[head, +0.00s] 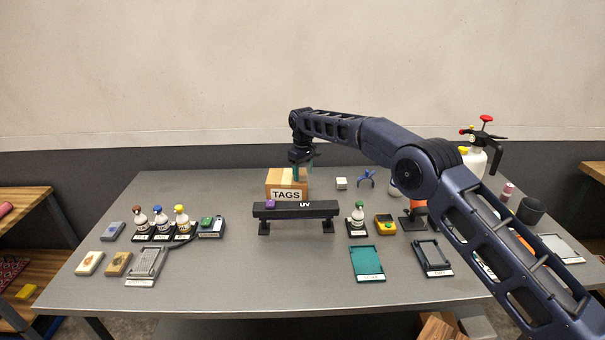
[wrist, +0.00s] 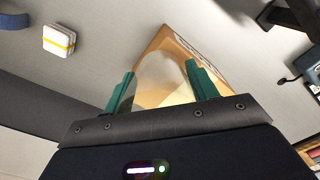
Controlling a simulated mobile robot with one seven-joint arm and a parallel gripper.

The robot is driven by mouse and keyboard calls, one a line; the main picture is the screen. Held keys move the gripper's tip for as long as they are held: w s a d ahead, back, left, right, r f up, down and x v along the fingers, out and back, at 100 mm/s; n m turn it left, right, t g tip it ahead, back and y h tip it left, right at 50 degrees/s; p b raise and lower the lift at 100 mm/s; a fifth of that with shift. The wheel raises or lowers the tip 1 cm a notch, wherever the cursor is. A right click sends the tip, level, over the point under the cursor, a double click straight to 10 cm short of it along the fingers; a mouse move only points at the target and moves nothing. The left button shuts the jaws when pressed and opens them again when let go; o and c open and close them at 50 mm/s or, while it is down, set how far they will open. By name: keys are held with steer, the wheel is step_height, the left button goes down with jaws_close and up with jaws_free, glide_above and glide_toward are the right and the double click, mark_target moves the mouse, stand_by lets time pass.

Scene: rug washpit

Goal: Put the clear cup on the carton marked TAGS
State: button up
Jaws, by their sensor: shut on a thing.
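The clear cup (wrist: 162,82) is between the two green fingers of my gripper (wrist: 160,70) in the wrist view, and my gripper is shut on it. The brown carton marked TAGS (head: 272,178) stands at the back middle of the grey table in the head view. It also shows behind the cup in the wrist view (wrist: 168,42). In the head view my gripper (head: 303,165) points down over the carton's right part. The cup is hard to make out there, and I cannot tell whether its base touches the carton top.
Several bottles (head: 161,219) stand at left. The table left of the carton is clear.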

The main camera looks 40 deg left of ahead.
steer(key=shift+f, duration=0.35)
steer(key=shift+f, duration=0.1)
steer(key=o, duration=0.9)
steer(key=shift+o, duration=0.2)
step_height(320, 180, up, 12)
